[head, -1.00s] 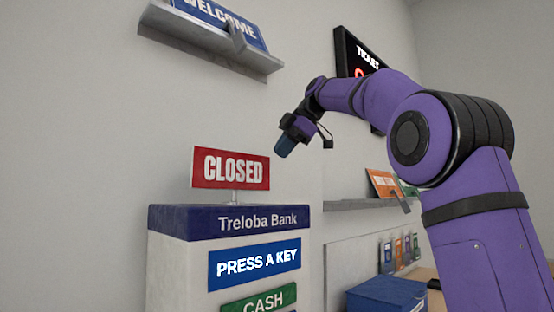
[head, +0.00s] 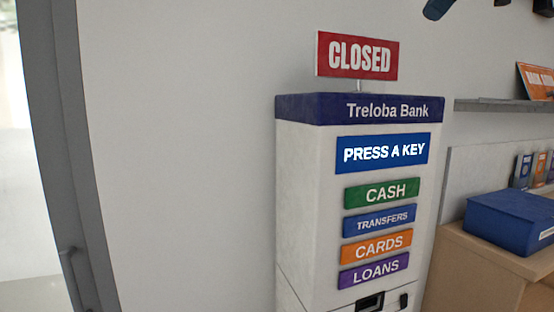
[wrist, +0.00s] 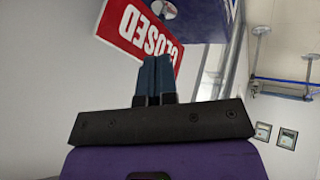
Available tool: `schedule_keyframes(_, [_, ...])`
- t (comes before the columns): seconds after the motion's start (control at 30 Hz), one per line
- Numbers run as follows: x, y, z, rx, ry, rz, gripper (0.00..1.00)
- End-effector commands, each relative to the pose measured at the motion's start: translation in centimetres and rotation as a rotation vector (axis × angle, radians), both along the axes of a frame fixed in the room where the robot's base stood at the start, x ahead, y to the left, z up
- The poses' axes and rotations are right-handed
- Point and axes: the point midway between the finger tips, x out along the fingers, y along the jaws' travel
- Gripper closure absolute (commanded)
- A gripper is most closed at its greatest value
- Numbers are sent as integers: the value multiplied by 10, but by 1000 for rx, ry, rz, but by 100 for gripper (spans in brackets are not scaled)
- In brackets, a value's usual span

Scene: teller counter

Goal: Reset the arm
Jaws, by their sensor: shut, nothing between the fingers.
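My gripper (wrist: 153,80) shows in the wrist view, its two dark blue fingers together with nothing between them. In the head view only the tip of my gripper (head: 437,8) shows at the top edge, above and to the right of the red CLOSED sign (head: 357,56); the rest of the arm is out of frame. In the wrist view the CLOSED sign (wrist: 141,32) appears upside down behind the fingers. I cannot tell the gap between the fingers and the sign.
The white Treloba Bank kiosk (head: 318,190) stands below the sign, with a lit PRESS A KEY panel (head: 382,153) and several coloured keys. A grey shelf (head: 500,105), a blue box (head: 510,222) and a wooden counter (head: 480,272) are at right. A grey door frame (head: 60,150) is at left.

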Motion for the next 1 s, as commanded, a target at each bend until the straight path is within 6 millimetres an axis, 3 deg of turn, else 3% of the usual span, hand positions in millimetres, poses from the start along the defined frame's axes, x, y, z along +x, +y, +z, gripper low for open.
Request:
schedule_keyframes(0.27, [-58,30,-57,69,167,-399,100])
schedule_keyframes(0.47, [-109,43,-118,110,253,-680,100])
schedule_keyframes(0.67, [-166,50,-192,149,303,-942,100])
schedule_keyframes(1.0, [-264,51,-333,229,319,-1304,100])
